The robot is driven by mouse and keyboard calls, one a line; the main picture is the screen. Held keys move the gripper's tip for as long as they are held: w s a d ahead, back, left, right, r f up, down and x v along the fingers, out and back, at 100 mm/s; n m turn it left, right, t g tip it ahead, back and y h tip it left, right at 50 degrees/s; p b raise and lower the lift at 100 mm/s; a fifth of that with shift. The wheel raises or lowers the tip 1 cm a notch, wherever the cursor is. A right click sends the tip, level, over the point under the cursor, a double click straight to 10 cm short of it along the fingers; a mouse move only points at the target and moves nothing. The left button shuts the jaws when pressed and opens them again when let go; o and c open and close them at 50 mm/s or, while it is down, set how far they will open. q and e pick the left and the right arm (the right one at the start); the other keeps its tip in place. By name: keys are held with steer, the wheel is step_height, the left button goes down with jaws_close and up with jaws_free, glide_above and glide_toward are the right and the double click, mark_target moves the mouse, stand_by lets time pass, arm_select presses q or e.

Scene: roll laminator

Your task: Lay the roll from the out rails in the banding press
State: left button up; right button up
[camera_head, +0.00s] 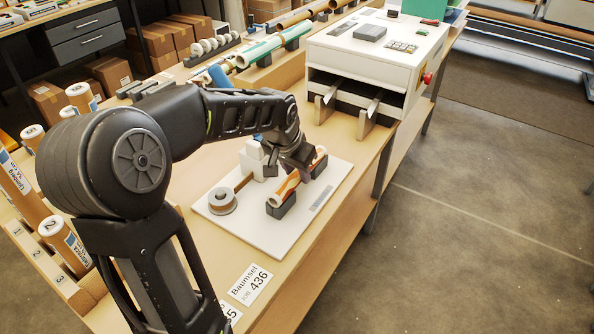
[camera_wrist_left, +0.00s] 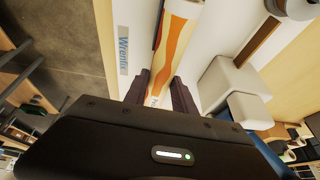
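The roll (camera_head: 286,187), white with orange bands, lies along the dark cradle blocks of the banding press (camera_head: 282,208). The press has a white base board (camera_head: 275,232) with a tape reel and a white block. The out rails (camera_head: 369,116) of the laminator are empty. My right gripper is not in view.
The white laminator (camera_head: 378,48) stands at the back of the bench. A tape reel (camera_head: 222,202) and a white block (camera_head: 257,161) sit left of the roll. Numbered upright tubes (camera_head: 62,236) stand at far left. Job cards (camera_head: 250,284) lie in front.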

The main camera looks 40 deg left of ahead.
arm_select(q)
steer(key=o, duration=0.5)
steer(key=shift+c, duration=0.2)
steer(key=v, duration=0.7)
steer(key=shift+s+r+b, duration=0.2)
steer(key=shift+r+b, duration=0.15)
steer(key=shift+b, duration=0.05)
stand_by(0.5)
